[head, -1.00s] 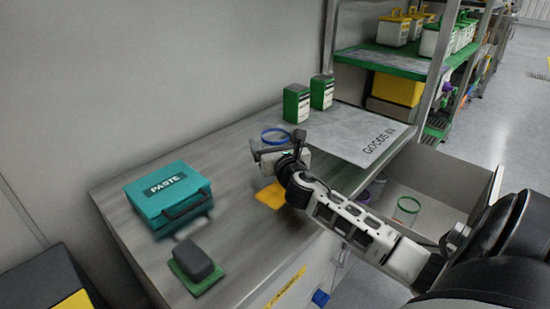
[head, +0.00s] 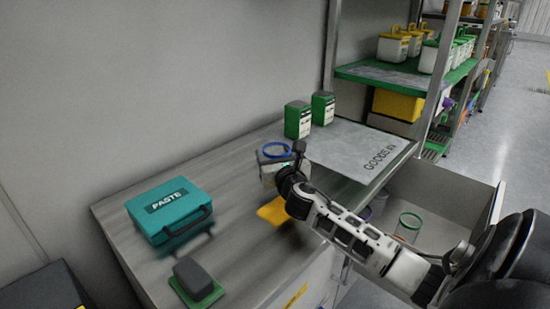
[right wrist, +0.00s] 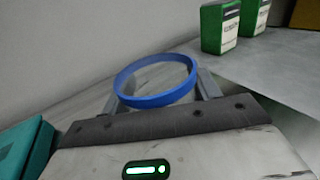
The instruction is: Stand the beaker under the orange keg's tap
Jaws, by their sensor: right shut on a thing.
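A clear beaker with a blue rim (head: 277,150) is at the back middle of the counter. Its rim also shows in the right wrist view (right wrist: 155,82), between the two grey fingers. My right gripper (head: 272,168) is shut on this beaker, which looks about upright. The gripper hides its lower part, so I cannot tell whether it touches the counter. A second clear beaker with a green rim (head: 410,222) stands in the open drawer at the right. I see no orange keg or tap in these frames. My left gripper is not in view.
A teal PASTE case (head: 168,210) and a grey block on a green pad (head: 196,282) are at the left. A yellow-orange pad (head: 273,211) lies in front of the gripper.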

